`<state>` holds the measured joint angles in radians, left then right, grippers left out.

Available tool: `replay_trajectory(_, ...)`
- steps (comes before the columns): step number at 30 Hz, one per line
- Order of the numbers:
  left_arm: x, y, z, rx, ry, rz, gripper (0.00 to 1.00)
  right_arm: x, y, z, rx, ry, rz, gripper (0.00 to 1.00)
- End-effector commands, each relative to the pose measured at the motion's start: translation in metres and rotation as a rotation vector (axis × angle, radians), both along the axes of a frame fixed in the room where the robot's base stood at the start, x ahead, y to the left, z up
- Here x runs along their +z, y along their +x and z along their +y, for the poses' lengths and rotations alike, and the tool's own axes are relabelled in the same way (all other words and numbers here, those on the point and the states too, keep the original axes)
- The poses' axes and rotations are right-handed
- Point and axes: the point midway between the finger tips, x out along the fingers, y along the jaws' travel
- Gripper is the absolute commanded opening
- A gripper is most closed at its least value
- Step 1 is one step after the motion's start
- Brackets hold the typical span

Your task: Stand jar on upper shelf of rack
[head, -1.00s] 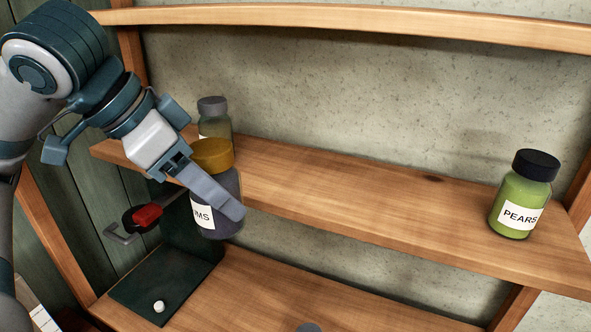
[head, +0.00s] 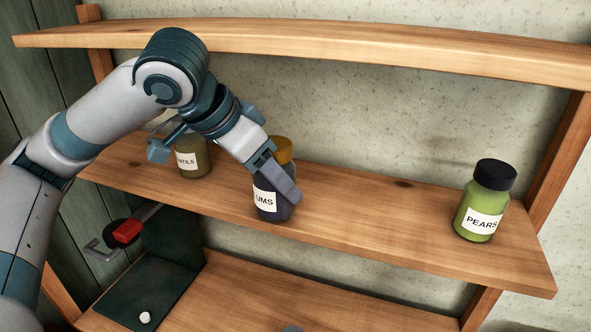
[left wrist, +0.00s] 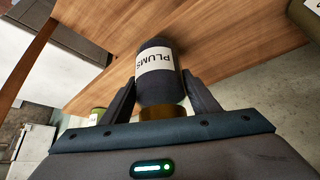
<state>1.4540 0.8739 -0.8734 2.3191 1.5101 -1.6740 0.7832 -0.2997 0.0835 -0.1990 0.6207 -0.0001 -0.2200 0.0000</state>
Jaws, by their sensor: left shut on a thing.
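The plums jar (head: 268,196) is dark purple with a mustard lid and a white label. My left gripper (head: 280,186) is shut on it, with one finger in front in the head view. The jar is upright over the front part of the middle board (head: 350,215), close to its front edge. I cannot tell whether its base touches the wood. In the left wrist view the jar (left wrist: 157,88) sits between both fingers, its base toward the wooden board (left wrist: 225,35). My right gripper is not in view.
A lentils jar (head: 193,160) stands left on the same board, partly behind my arm. A green pears jar (head: 481,205) stands near its right end. The board between plums and pears is clear. A higher board (head: 400,52) runs above. A dark bracket (head: 150,290) is below.

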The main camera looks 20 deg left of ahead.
Motion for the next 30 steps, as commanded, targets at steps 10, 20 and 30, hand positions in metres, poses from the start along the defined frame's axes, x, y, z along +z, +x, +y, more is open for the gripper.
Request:
replay_trajectory(10,0.001,0.001,-0.001,-0.001,-0.001,0.000,0.21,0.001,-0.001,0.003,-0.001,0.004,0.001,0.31)
replay_trajectory(20,0.003,0.028,-0.019,0.000,-0.003,0.002,0.21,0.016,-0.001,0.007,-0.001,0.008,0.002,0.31)
replay_trajectory(30,-0.013,0.037,-0.026,0.000,0.000,0.000,0.21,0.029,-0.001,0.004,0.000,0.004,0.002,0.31)
